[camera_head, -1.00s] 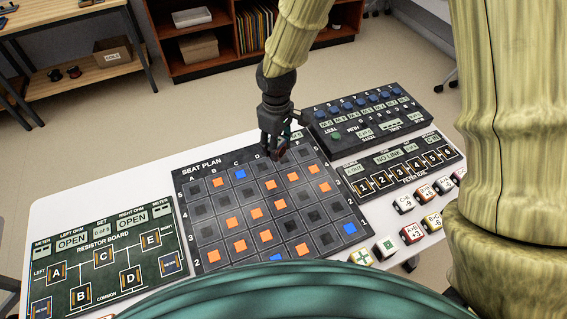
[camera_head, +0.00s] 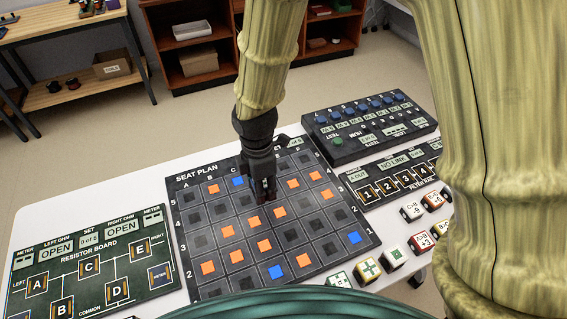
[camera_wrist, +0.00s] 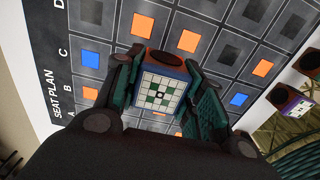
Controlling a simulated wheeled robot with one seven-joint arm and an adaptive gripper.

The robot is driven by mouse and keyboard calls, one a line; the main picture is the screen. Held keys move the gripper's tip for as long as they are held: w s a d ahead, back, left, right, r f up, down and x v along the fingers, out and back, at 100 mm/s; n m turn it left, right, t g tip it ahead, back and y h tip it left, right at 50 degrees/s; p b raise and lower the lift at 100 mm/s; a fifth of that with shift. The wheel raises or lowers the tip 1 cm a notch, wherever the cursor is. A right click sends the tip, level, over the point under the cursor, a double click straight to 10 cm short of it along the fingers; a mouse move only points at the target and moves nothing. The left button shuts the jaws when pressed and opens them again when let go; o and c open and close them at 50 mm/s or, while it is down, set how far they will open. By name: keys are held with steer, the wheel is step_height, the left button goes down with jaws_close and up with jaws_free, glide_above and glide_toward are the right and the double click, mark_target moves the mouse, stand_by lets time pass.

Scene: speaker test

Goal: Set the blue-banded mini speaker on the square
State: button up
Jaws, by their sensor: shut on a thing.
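My gripper (camera_head: 265,192) is over the black SEAT PLAN board (camera_head: 197,177), near columns C and D in the head view. In the wrist view its jaws (camera_wrist: 157,85) are shut on a small cube speaker (camera_wrist: 160,92). The cube's near face is white with a green chequered pattern and a blue edge. Its orange-red side with a dark round cone points to the top of the picture. In the head view the cube is mostly hidden by my gripper. The board has dark squares, several with orange or blue patches. Which one is the square is unclear.
A green resistor board (camera_head: 98,262) lies left of the seat board. A button panel (camera_head: 370,125) and a filter panel (camera_head: 400,165) lie to its right. Several marked cubes (camera_head: 412,212) stand along the right front. In the wrist view another similar cube (camera_wrist: 297,106) sits at the right.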

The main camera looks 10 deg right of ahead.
steer(key=p, duration=0.2)
glide_above(283, 166)
steer(key=shift+f, duration=0.7)
steer(key=shift+f+p, duration=0.3)
steer(key=shift+f, duration=1.5)
steer(key=o, duration=1)
steer(key=shift+f, duration=0.15)
steer(key=shift+o, duration=0.2)
step_height(283, 166, up, 12)
steer(key=b, duration=0.1)
steer(key=shift+r, duration=0.2)
